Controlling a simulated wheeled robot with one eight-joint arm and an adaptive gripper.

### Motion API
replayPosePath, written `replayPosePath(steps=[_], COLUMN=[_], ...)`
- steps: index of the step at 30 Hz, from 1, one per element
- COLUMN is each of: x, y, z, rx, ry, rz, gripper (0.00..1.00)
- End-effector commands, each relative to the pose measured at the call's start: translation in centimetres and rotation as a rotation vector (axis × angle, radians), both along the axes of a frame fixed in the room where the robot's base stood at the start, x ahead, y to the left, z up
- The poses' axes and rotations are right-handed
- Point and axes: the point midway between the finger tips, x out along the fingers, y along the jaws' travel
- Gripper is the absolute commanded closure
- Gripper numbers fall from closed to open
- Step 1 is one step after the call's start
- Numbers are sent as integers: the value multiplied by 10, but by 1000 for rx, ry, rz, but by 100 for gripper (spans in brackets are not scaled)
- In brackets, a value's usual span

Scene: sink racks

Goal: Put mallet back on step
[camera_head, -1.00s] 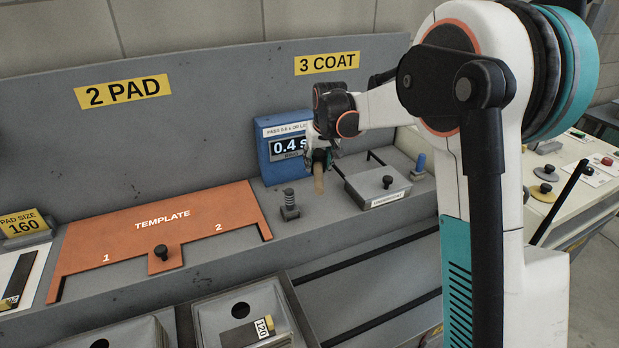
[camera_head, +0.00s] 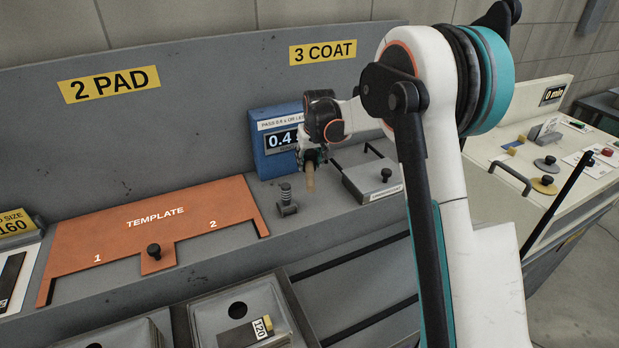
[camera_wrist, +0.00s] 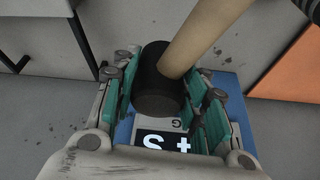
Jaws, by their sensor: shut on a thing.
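The mallet has a black cylindrical head (camera_wrist: 158,88) and a pale wooden handle (camera_wrist: 205,40). In the wrist view my gripper (camera_wrist: 160,98) is shut on the head, with a teal-padded finger on each side. In the head view my gripper (camera_head: 311,156) is in front of the blue display box (camera_head: 262,150), and the wooden handle (camera_head: 310,178) points down from it. No part is clearly marked as the step.
A dark spring post (camera_head: 288,200) stands just left of the handle. A grey lidded box (camera_head: 372,182) with a black knob is to the right. The orange template (camera_head: 150,218) lies left. Grey bins (camera_head: 215,318) sit in front, below the ledge.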

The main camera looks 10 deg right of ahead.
Motion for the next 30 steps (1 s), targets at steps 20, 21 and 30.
replayPosePath(steps=[20,21,30], x=[0,0,0], y=[0,0,0], z=[-62,-62,-64], rx=[0,0,0], ry=[0,0,0], rz=[0,0,0], gripper=[79,79,46])
